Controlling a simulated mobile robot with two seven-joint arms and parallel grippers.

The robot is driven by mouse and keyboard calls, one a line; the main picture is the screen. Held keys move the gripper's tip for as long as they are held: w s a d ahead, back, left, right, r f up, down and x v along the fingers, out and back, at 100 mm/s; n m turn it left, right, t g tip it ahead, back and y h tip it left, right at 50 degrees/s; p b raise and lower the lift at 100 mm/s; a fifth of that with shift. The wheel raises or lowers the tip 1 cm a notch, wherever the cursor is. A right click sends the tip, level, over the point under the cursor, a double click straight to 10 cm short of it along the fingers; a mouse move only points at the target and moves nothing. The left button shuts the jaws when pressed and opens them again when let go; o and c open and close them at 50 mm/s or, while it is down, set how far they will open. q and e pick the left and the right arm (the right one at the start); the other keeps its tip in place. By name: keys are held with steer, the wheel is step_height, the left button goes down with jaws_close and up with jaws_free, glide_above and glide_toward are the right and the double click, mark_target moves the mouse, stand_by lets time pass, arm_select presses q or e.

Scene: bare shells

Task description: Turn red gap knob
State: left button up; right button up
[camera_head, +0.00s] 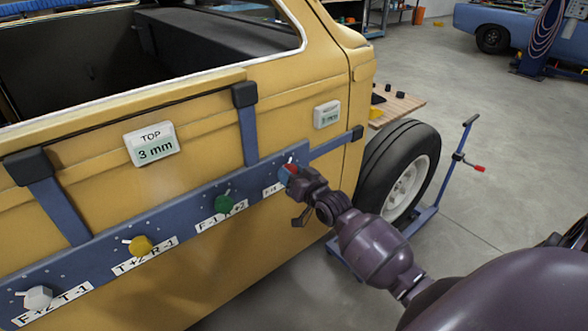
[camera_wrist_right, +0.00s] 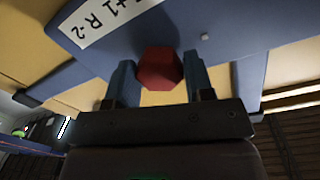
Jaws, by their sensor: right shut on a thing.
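The red knob (camera_wrist_right: 158,68) sits on the blue bar (camera_wrist_right: 200,22) in the right wrist view, between the two fingers of my right gripper (camera_wrist_right: 160,80). In the head view my right gripper (camera_head: 290,173) is at the right end of the blue bar (camera_head: 180,215), shut on the red knob and hiding most of it. Only a bit of red shows there. A label beside the knob reads in part "+1 R -2" in the wrist view. My left gripper is not in view.
Green (camera_head: 223,203), yellow (camera_head: 140,246) and white (camera_head: 38,297) knobs line the bar to the left. Displays on the yellow car body (camera_head: 290,95) include "TOP 3 mm" (camera_head: 150,144). A wheel (camera_head: 400,170) and a blue stand (camera_head: 450,180) are at right.

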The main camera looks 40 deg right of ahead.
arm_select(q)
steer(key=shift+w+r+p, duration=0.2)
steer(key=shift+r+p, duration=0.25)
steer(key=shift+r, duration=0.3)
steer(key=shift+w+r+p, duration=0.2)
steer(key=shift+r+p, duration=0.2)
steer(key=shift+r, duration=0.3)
arm_select(e)
steer(key=shift+r+m, duration=0.1)
steer(key=shift+m, duration=1.6)
steer(key=o, duration=0.9)
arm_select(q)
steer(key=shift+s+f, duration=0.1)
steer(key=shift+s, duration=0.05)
arm_select(e)
steer(key=shift+s, duration=0.1)
steer(key=s, duration=1)
steer(key=shift+s+d+r, duration=0.15)
steer(key=shift+s+d, duration=0.1)
steer(key=shift+s, duration=0.05)
